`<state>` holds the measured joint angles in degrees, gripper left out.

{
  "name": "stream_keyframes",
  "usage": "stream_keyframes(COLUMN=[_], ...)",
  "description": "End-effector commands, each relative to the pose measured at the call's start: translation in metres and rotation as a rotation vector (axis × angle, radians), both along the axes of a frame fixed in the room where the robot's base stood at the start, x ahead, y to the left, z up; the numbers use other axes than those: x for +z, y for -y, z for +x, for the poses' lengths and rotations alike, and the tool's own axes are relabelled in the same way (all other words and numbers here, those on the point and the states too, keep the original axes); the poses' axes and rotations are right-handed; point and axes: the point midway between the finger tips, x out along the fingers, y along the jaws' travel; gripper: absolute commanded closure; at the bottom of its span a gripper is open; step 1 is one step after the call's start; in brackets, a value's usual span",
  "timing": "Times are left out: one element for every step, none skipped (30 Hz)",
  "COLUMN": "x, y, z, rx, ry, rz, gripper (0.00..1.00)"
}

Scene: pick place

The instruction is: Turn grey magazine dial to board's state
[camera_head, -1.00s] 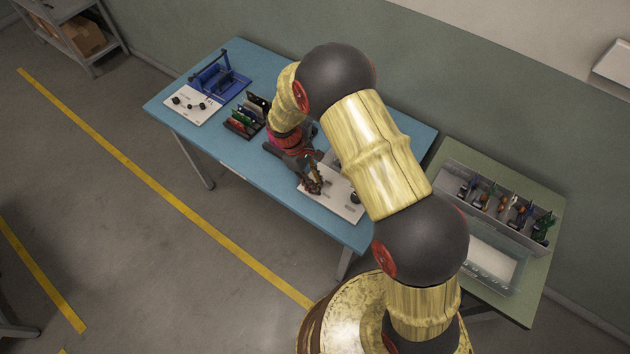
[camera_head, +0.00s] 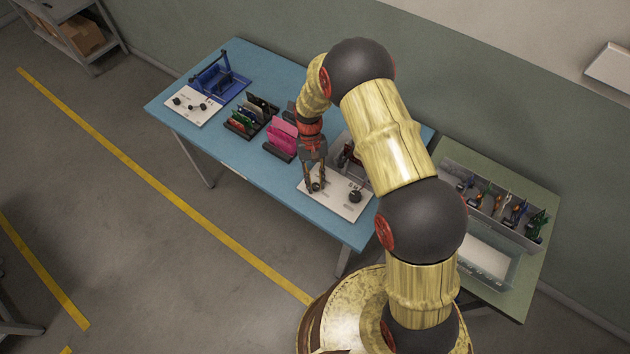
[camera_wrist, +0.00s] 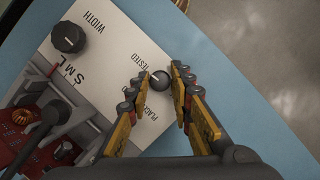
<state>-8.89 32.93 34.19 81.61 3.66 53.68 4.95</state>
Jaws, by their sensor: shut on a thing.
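A white panel (camera_head: 336,205) lies at the table's front right, beside a grey unit (camera_head: 335,150). My gripper (camera_head: 317,189) points down at the panel, its fingers shut around a small dark round knob (camera_wrist: 160,80). Text by this knob reads "TESTED" and, partly hidden, "PLAC…"; its pointer direction cannot be told. A larger black dial (camera_wrist: 68,37) on the same panel stands apart, by "WIDTH" and the letters S, M, L; it also shows in the head view (camera_head: 355,196).
Racks of pink boards (camera_head: 281,135) and mixed boards (camera_head: 248,120) stand left of my gripper. A blue fixture (camera_head: 222,84) with a white knobbed panel (camera_head: 193,105) is at the far left. A grey bin of boards (camera_head: 495,205) is on the right table.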

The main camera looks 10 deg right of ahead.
Motion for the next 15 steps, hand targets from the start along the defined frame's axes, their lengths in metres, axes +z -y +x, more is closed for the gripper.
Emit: stream_keyframes(x=[0.0009, 0.0009, 0.0008, 0.0008, 0.0009, 0.0008, 0.0008, 0.0008, 0.0007, 0.0007, 0.0007, 0.0006, 0.0006, 0.0006, 0.0006], y=[0.0006, 0.0005, 0.0005, 0.0005, 0.0006, 0.0005, 0.0004, 0.0004, 0.0004, 0.0005, 0.0005, 0.0006, 0.0007, 0.0007, 0.0007], z=[0.0012, 0.0012, 0.0011, 0.0011, 0.001, 0.001, 0.001, 0.001, 0.0009, 0.0009, 0.0009, 0.0009, 0.0009, 0.001, 0.001], rx=[-0.027, -0.043, -0.061, -0.073, -0.086, -0.1, -0.108, -0.116, -0.126, -0.132, -0.138, -0.143, -0.146, -0.148, -0.151], ry=[0.003, 0.003, 0.003, 0.003, 0.003, 0.003, 0.002, 0.002, 0.002, 0.002, 0.002, 0.003, 0.003, 0.003, 0.003], rz=[0.001, 0.0, 0.001, 0.0, 0.0, 0.0, 0.0, 0.001, 0.001, 0.0, 0.0, 0.0, 0.0, 0.0, 0.0], gripper=[1.0, 1.0, 1.0, 1.0, 1.0, 1.0, 1.0, 1.0, 1.0, 1.0, 1.0, 1.0, 1.0, 1.0, 1.0])
